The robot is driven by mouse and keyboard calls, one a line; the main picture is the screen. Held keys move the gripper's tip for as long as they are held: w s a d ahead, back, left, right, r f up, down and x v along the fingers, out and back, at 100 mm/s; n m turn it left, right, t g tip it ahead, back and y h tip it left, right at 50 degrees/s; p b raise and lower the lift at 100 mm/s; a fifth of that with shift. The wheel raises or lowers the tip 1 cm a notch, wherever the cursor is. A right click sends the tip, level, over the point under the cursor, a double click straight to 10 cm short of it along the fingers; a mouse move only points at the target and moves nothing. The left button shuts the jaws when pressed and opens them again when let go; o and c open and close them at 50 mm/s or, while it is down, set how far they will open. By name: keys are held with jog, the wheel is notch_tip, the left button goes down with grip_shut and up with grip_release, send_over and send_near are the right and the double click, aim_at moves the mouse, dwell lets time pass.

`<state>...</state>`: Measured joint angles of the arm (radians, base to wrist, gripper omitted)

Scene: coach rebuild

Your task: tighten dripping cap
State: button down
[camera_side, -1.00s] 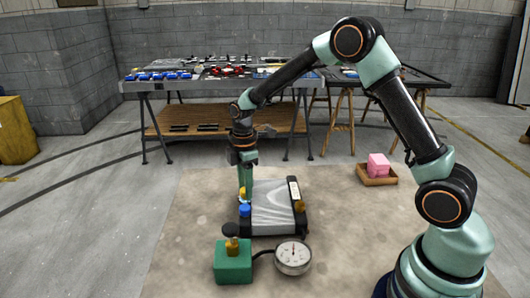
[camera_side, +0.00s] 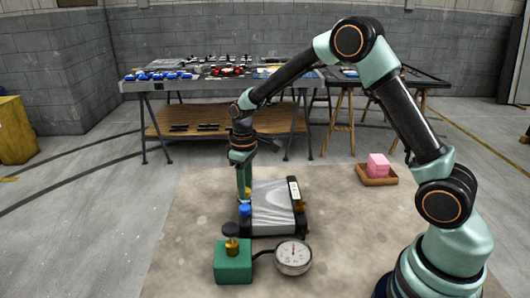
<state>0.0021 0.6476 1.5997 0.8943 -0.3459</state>
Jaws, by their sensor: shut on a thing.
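A grey ribbed, radiator-like block (camera_side: 272,207) with dark end pieces lies on the mat. A yellow cap (camera_side: 247,193) is at its left side, partly hidden by my fingers. A blue cap (camera_side: 245,210) sits just in front of it, and a brass-coloured fitting (camera_side: 299,206) is on the right side. My gripper (camera_side: 244,193) points straight down and is shut on the yellow cap. The fingertips and their exact contact are small and partly hidden. I cannot make out any drip.
A green box with a dark-topped brass plunger (camera_side: 232,262) and a dial gauge (camera_side: 293,257) stand in front of the block, joined by a black hose. A wooden tray (camera_side: 377,181) with pink blocks is at right. The beige mat (camera_side: 340,215) between is clear.

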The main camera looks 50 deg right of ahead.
jog(key=m, duration=0.6)
jog(key=shift+r+m, duration=0.1)
jog(key=shift+m, duration=0.2)
dwell(0.4)
jog(key=c, duration=0.5)
grip_release()
jog(key=shift+c, duration=0.2)
notch_tip(320, 180, up, 12)
